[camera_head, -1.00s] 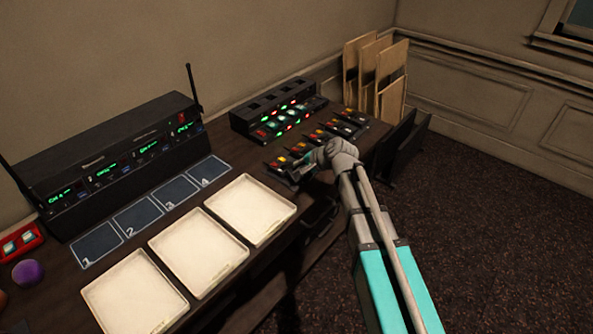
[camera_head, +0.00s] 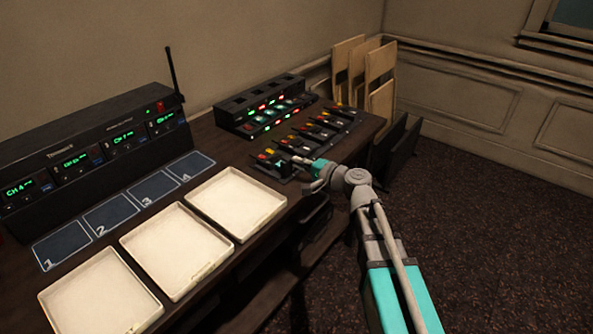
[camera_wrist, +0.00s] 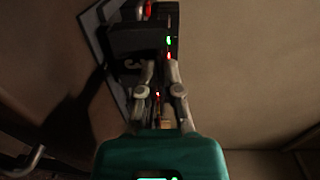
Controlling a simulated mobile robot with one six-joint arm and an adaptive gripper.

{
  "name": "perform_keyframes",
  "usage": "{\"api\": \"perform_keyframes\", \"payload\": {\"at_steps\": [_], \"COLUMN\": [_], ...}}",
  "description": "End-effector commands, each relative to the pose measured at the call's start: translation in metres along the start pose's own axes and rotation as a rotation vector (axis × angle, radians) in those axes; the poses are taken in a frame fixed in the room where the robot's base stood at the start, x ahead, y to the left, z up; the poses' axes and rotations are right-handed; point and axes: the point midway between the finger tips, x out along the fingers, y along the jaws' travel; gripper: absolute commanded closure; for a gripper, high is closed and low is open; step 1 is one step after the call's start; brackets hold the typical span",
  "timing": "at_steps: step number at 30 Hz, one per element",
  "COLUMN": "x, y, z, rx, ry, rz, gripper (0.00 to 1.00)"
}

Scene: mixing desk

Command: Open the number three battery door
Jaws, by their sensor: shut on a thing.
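In the wrist view, a small black unit (camera_wrist: 140,40) with a pale 3 beside it lies at the tips of my gripper (camera_wrist: 161,66). Green and red lights show on its right side. The two grey fingers are close together and shut on a dark part at the unit's near end. The battery door's edges are too dark to make out, and I cannot tell whether the door is open. In the head view, my gripper (camera_head: 305,162) reaches in from the right to the nearest of the black units (camera_head: 272,164) at the desk's front edge.
More black units (camera_head: 322,128) stand beside it, before a black charger rack (camera_head: 262,108) with red and green lights. White trays (camera_head: 236,203) and numbered dark pads (camera_head: 148,188) lie to the left. A receiver rack (camera_head: 95,150) stands behind the pads.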

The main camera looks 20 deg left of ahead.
Motion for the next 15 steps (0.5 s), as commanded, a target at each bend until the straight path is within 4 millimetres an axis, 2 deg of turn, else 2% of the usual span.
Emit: {"api": "perform_keyframes", "payload": {"at_steps": [1, 15], "x": [-0.0009, -0.0066], "y": [0.0081, 0.0087], "z": [0.0006, -0.0001], "rx": [-0.001, -0.002], "ry": [-0.001, 0.001], "rz": [-0.025, -0.170], "gripper": [1.00, 1.00]}}
